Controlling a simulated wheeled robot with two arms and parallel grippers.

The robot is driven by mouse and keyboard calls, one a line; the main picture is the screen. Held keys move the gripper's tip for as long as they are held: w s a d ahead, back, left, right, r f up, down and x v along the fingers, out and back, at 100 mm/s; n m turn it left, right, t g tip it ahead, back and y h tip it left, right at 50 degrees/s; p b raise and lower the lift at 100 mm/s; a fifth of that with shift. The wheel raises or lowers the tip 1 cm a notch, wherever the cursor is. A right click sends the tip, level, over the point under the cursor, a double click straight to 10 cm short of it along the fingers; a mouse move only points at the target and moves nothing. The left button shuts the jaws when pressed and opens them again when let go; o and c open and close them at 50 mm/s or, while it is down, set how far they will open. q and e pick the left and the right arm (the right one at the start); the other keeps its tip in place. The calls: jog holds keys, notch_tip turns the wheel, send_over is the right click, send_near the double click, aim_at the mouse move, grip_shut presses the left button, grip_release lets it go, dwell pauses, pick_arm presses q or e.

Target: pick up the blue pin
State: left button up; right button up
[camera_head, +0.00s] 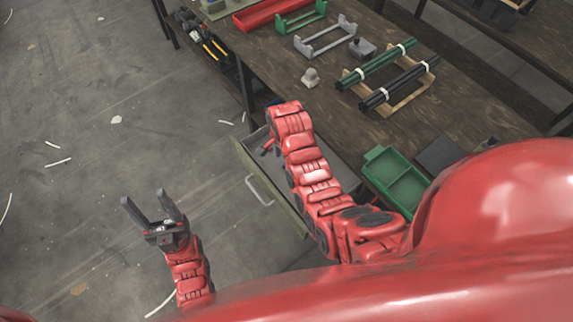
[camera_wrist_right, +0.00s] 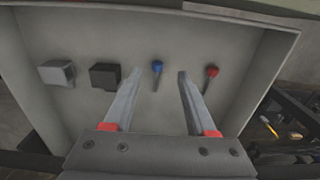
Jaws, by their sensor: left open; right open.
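The blue pin (camera_wrist_right: 157,68) has a round blue head and a thin dark shank, and lies in a grey drawer in the right wrist view. My right gripper (camera_wrist_right: 159,74) is open over the drawer. In that picture the pin shows between its two fingers, closer to the left one. The gap in depth is hard to tell, and nothing is held. In the head view my right arm hides the pin and most of this gripper. My left gripper (camera_head: 143,196) is open and empty over the floor, left of the drawer (camera_head: 250,172).
A red-headed pin (camera_wrist_right: 211,72) lies just right of the right finger. A black block (camera_wrist_right: 104,76) and a grey block (camera_wrist_right: 57,73) lie to the left. Drawer walls surround them. Above stands a workbench (camera_head: 455,115) with rod bundles and a green tray (camera_head: 378,153).

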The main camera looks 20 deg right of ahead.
jog(key=f, duration=0.1)
jog(key=f+p, duration=0.1)
jog(key=f, duration=0.1)
jog(key=shift+s+d+f, duration=0.2)
jog(key=shift+f, duration=0.1)
jog(key=shift+w+f, duration=0.1)
jog(key=shift+f, duration=0.2)
grip_shut()
